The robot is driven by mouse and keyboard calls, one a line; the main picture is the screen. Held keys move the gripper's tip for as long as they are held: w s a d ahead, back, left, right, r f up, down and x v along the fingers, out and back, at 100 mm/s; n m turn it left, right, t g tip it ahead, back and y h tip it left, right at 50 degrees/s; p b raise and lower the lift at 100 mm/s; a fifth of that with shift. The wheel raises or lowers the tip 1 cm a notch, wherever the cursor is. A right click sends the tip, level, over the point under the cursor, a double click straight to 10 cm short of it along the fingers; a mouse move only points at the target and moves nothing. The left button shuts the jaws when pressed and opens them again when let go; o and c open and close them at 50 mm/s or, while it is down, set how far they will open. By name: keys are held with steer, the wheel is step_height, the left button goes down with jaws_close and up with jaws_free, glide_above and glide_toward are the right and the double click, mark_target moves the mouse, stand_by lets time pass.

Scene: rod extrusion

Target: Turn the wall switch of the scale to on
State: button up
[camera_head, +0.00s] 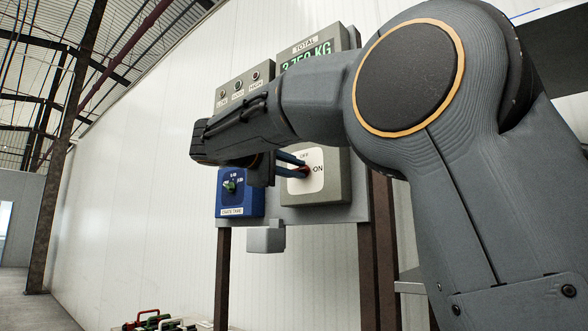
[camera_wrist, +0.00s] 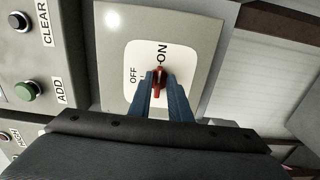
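The wall switch is a red knob (camera_wrist: 159,80) on a white plate (camera_wrist: 140,54) set in a grey box. The plate is marked OFF and ON. In the wrist view the knob's narrow end points up towards the ON label. My gripper (camera_wrist: 160,76) has its two blue fingers on either side of the knob and appears closed on it; the fingers hide parts of its sides. In the head view my gripper (camera_head: 304,167) reaches the switch from the left, and the knob is mostly hidden. The scale display (camera_head: 307,63) reads TOTAL with a KG figure, partly covered by my arm.
A blue box with a green knob (camera_head: 229,186), labelled crate tare, is left of the switch. A panel of push buttons (camera_head: 238,87) is above it; a green ADD button (camera_wrist: 26,91) is near in the wrist view. A grey box (camera_head: 266,239) hangs below.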

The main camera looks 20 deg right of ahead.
steer(key=shift+o, duration=0.8)
steer(key=shift+s+a, duration=0.1)
steer(key=shift+a, duration=0.15)
steer(key=v, duration=0.7)
steer(key=shift+s, duration=0.15)
